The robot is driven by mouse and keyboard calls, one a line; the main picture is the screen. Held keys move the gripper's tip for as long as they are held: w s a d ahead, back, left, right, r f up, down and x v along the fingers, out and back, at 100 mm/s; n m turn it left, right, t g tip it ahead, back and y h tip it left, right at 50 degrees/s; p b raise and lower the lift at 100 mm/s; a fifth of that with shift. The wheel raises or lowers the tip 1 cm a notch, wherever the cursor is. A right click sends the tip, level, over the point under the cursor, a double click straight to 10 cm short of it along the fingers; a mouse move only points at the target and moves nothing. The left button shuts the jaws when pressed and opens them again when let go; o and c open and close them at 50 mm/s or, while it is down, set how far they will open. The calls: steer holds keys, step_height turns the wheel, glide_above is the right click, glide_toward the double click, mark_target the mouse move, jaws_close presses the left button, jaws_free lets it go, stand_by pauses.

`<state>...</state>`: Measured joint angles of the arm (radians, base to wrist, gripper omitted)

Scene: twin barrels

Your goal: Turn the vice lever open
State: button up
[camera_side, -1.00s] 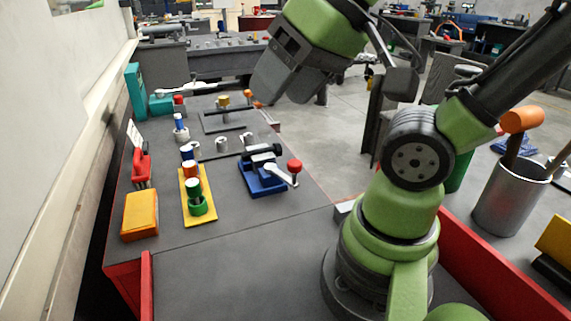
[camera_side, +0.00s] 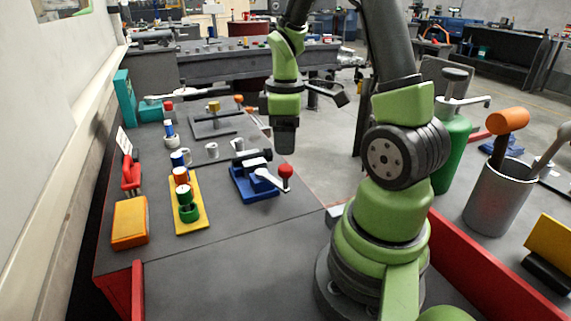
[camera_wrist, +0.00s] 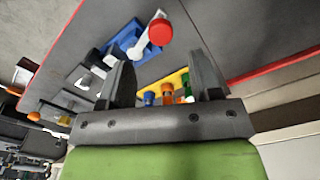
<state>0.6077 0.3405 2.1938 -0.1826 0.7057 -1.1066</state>
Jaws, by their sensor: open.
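The blue vice (camera_side: 251,184) sits near the right edge of the grey bench. Its pale lever (camera_side: 268,177) reaches out to the right and ends in a red ball knob (camera_side: 285,171). In the wrist view the blue vice (camera_wrist: 122,42) lies beyond my fingers, with the red knob (camera_wrist: 160,32) at upper centre. My gripper (camera_side: 285,140) points down in the side view, above and behind the vice, apart from the knob. In the wrist view its two fingers (camera_wrist: 163,85) are spread with nothing held between them.
A yellow plate (camera_side: 193,210) with green and orange barrels stands left of the vice. An orange box (camera_side: 130,222) and red clamp (camera_side: 131,174) are farther left. A grey fixture (camera_side: 215,122) is behind. The bench front is clear.

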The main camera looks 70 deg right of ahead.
mark_target(285, 167)
step_height(285, 167, down, 7)
steer(key=shift+r, duration=0.2)
jaws_close()
